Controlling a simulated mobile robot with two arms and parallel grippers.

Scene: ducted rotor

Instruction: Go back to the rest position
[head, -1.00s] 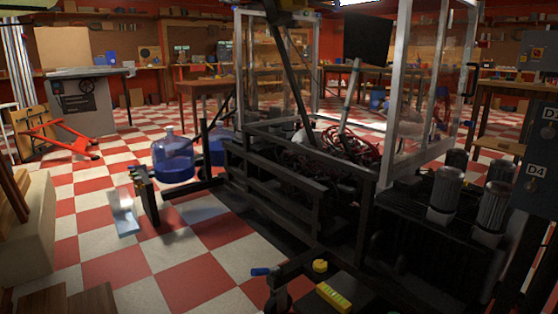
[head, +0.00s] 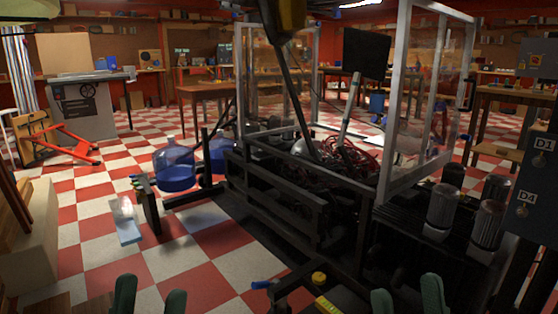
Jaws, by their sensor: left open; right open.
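My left gripper (head: 149,298) shows at the bottom edge of the head view, left of centre. Its two green fingertips stand apart with nothing between them. My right gripper (head: 407,300) shows at the bottom edge, right of centre, also with two green fingertips apart and empty. Only the finger ends are in view; the arms are hidden below the frame. Both grippers appear clear of the black machine frame (head: 275,205), though the right one overlaps its lower front in the picture.
The machine has a clear-walled enclosure (head: 405,100) and grey cylinders (head: 445,205). A yellow block (head: 327,306) and a yellow knob (head: 319,278) sit low in front. Blue water bottles (head: 175,168) stand beside the machine. A grey cabinet (head: 520,180) is at right.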

